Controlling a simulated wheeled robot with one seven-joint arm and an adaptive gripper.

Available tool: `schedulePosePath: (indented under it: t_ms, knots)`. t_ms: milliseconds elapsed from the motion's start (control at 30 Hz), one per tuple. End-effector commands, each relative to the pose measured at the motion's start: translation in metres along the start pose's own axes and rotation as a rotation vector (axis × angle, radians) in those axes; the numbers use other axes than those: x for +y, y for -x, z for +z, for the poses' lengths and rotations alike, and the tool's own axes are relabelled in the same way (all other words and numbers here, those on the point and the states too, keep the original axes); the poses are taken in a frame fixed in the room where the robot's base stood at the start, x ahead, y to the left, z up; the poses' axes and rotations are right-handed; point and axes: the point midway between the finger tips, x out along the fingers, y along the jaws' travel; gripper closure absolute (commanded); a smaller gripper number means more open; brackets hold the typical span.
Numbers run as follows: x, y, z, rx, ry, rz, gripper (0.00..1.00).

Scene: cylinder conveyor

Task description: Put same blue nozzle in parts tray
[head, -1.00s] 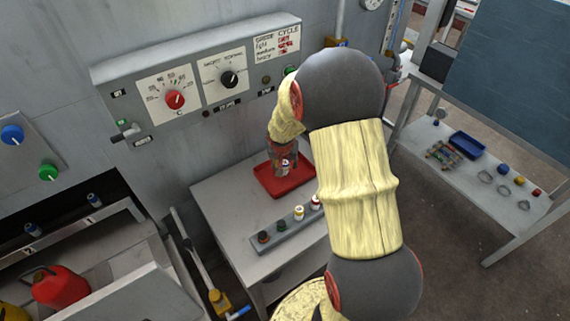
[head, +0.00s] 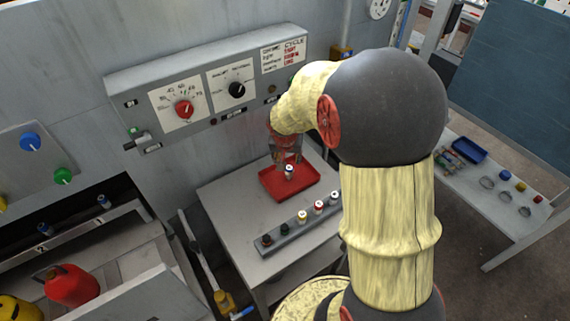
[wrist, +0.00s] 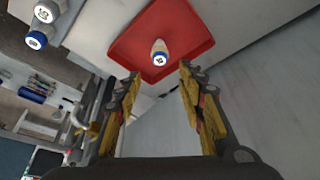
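A white nozzle with a blue ring (head: 289,173) stands upright in the red parts tray (head: 270,190) on the grey table. In the wrist view the nozzle (wrist: 159,52) shows its blue-ringed end, inside the tray (wrist: 190,38). My gripper (head: 285,160) is just above and behind the nozzle. In the wrist view its fingers (wrist: 158,75) are spread apart, with a gap around the nozzle and nothing between them.
A grey rack (head: 285,239) with several coloured nozzles stands in front of the tray. A control panel (head: 205,85) is on the wall behind. A blue tray (head: 468,150) lies on another table at right.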

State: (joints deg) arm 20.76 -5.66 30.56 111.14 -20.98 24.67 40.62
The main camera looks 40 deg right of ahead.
Motion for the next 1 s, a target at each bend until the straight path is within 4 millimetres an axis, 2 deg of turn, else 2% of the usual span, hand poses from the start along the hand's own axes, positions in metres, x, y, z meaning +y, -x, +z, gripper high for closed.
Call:
schedulePosePath:
  t_ms: [133,233,400,533,600,733,833,1000]
  knots:
    - [-0.012,0.046,0.006,0.021,0.061,-0.025,0.61]
    - [-0.024,0.101,0.024,0.039,0.148,-0.058,0.61]
    - [-0.034,0.195,0.081,0.062,0.339,-0.142,0.61]
    - [-0.031,0.247,0.132,0.077,0.483,-0.216,0.61]
    - [-0.027,0.266,0.156,0.085,0.551,-0.252,0.61]
    - [-0.021,0.287,0.189,0.094,0.644,-0.302,0.61]
    - [-0.018,0.294,0.202,0.097,0.680,-0.322,0.61]
    - [-0.017,0.296,0.207,0.096,0.694,-0.328,0.61]
